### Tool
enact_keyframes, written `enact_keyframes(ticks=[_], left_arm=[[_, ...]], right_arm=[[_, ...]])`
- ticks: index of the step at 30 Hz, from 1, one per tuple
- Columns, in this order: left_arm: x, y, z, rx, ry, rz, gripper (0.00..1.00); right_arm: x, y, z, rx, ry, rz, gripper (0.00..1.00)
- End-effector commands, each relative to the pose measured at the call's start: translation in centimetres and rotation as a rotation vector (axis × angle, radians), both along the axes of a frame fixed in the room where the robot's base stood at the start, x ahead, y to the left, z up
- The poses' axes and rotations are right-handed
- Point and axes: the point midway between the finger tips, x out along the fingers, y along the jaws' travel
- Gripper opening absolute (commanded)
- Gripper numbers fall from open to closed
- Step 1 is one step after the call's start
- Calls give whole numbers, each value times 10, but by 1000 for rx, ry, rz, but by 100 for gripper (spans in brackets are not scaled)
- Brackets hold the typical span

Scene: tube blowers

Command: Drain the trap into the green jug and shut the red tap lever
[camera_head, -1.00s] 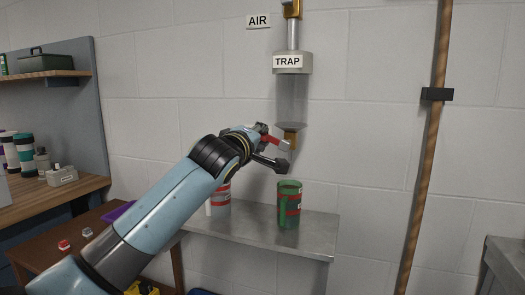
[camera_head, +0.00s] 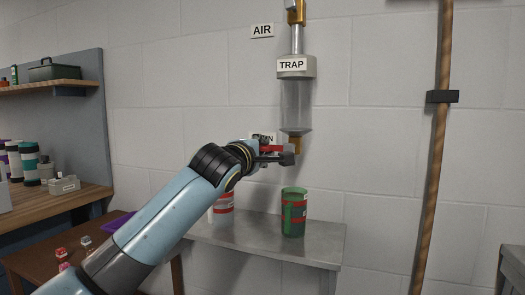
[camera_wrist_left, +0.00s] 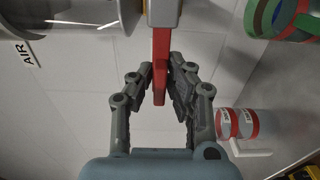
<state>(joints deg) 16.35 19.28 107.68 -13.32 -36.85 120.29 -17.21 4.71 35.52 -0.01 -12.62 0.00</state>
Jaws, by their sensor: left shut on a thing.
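The trap (camera_head: 296,98) is a clear grey cylinder on the wall with a brass outlet (camera_head: 295,145) at its bottom. The red tap lever (camera_head: 270,149) lies about level beside the outlet; it also shows in the left wrist view (camera_wrist_left: 160,45). My left gripper (camera_head: 283,157) is shut on the lever, with a finger on each side of it in the left wrist view (camera_wrist_left: 160,75). The green jug (camera_head: 293,222) with red bands stands upright on the metal shelf, below the outlet. I cannot tell what the trap or jug holds. My right gripper is not in view.
A red and white container (camera_head: 224,208) stands on the metal shelf (camera_head: 262,246), left of the jug. A wall sign (camera_head: 263,135) is partly hidden behind my arm. A copper pipe (camera_head: 437,140) runs down the wall at the right. A wooden bench (camera_head: 60,197) is at the left.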

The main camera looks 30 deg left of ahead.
Motion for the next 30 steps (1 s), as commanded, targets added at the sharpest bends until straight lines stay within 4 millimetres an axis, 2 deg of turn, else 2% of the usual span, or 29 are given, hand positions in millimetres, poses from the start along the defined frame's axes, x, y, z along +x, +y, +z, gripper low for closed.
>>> enact_keyframes(ticks=[5, 6, 11, 18, 21, 26, 30], left_arm=[[0, 0, -2, -6, 4, 0, 0], [0, 0, -2, -6, 4, 0, 16], [0, 0, -2, -5, 3, 0, 35], [-1, 0, -1, -2, 1, 0, 35], [-7, -2, -2, -2, 3, 0, 35], [-34, -8, -2, 0, 3, -1, 35], [-66, -16, -2, -1, 4, -1, 35]], right_arm=[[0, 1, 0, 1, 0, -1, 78], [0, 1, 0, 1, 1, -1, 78], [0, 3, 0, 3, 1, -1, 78], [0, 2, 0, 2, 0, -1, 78], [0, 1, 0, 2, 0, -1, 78], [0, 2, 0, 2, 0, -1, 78], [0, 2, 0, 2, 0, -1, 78]])
